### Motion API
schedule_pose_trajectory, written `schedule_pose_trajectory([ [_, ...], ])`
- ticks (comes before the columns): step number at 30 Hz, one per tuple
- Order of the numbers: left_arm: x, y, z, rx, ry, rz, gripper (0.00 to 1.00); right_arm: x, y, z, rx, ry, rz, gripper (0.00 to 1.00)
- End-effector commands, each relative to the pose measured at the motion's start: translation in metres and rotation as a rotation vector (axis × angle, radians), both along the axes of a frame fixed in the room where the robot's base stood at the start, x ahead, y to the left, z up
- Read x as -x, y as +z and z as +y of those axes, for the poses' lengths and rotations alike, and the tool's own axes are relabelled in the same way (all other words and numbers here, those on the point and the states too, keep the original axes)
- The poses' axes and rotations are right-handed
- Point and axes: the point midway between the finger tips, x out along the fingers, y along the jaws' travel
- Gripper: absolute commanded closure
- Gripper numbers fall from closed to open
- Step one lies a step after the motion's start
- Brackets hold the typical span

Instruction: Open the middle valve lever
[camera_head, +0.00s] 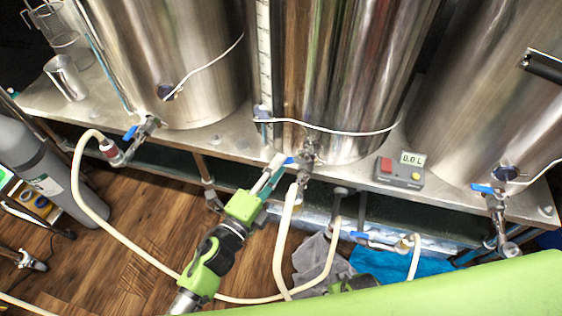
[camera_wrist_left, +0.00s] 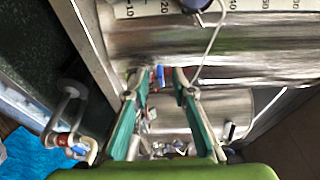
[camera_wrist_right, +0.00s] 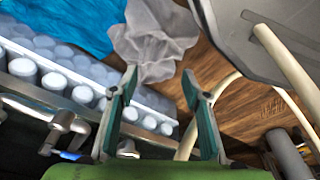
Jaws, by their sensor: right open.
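The middle valve (camera_head: 309,152) sits low on the middle steel tank (camera_head: 335,70), with a small blue lever (camera_head: 290,160). My left gripper (camera_head: 276,164) reaches up from below and has its fingertips close to this lever. In the left wrist view the blue lever (camera_wrist_left: 160,73) shows between the open fingertips (camera_wrist_left: 160,80), with a gap around it; contact cannot be told. My right gripper (camera_wrist_right: 160,78) is open and empty, low down near the hoses and a grey cloth (camera_wrist_right: 155,40). In the head view it is mostly hidden behind the green body edge.
Blue-levered valves stand on the left tank (camera_head: 145,128) and right tank (camera_head: 492,192). A meter box (camera_head: 401,172) reading 0.0 L sits on the metal bench (camera_head: 215,140). Pale hoses (camera_head: 95,215) loop below. A blue cloth (camera_head: 392,266) lies under the bench.

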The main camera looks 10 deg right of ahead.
Motion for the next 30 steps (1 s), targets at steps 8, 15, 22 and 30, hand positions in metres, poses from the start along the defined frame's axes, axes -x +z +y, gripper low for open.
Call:
schedule_pose_trajectory([
  [8,0.049,-0.001,0.037,-0.001,0.0,0.003,0.76,0.002,0.0,0.0,0.0,0.0,0.003,0.57],
  [15,0.073,-0.001,0.055,-0.001,0.0,0.002,0.76,0.002,-0.001,0.001,0.0,0.0,0.004,0.57],
  [22,0.077,0.0,0.058,-0.001,-0.001,-0.001,0.76,0.003,-0.001,0.0,0.0,0.0,0.004,0.57],
  [30,0.069,-0.011,0.07,0.026,0.048,0.055,0.76,0.003,0.0,0.001,0.0,-0.001,0.004,0.96],
])
